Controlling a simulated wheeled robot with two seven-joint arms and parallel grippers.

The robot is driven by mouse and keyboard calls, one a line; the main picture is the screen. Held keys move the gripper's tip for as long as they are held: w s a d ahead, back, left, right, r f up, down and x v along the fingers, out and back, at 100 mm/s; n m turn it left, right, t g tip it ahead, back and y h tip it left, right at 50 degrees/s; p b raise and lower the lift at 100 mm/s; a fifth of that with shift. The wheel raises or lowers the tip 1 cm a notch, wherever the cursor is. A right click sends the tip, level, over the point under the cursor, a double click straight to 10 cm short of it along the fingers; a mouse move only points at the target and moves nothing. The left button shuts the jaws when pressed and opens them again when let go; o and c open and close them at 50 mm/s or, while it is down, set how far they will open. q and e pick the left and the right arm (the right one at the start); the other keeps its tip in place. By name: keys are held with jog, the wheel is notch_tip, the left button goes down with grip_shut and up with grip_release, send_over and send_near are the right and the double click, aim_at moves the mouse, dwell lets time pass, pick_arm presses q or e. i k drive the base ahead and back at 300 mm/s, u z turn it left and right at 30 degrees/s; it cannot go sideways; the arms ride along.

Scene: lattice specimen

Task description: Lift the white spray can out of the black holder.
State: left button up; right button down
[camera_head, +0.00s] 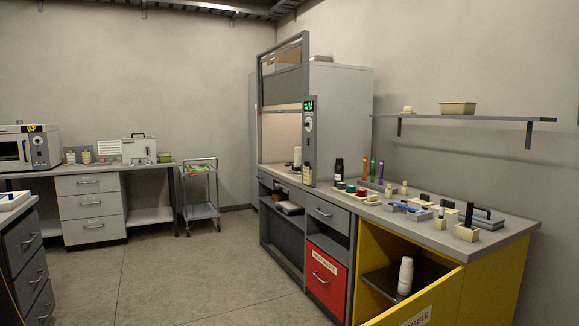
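A white can-shaped object (405,275) stands upright inside the open yellow cabinet (480,295), at the lower right. A dark, flat surface (378,281) lies around and behind it; I cannot tell whether this is the black holder or a shelf. The can's base is partly hidden by the yellow door (425,306). Another white bottle-like object (297,158) stands in the fume hood at the centre. Neither of my grippers is in view.
The grey worktop (508,233) above the cabinet carries several bottles, blocks and tools. A red drawer (325,278) adjoins the cabinet on its left. A wall shelf (470,118) is above. The floor (190,275) at centre left is clear; a cart (200,190) stands behind it.

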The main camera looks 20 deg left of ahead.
aim_at(298, 156)
jog(key=u, duration=0.9)
jog(key=i, duration=1.15)
jog(key=u, duration=0.95)
jog(key=i, duration=2.5)
jog(key=z, duration=0.2)
jog(key=i, duration=2.15)
jog(key=z, duration=0.85)
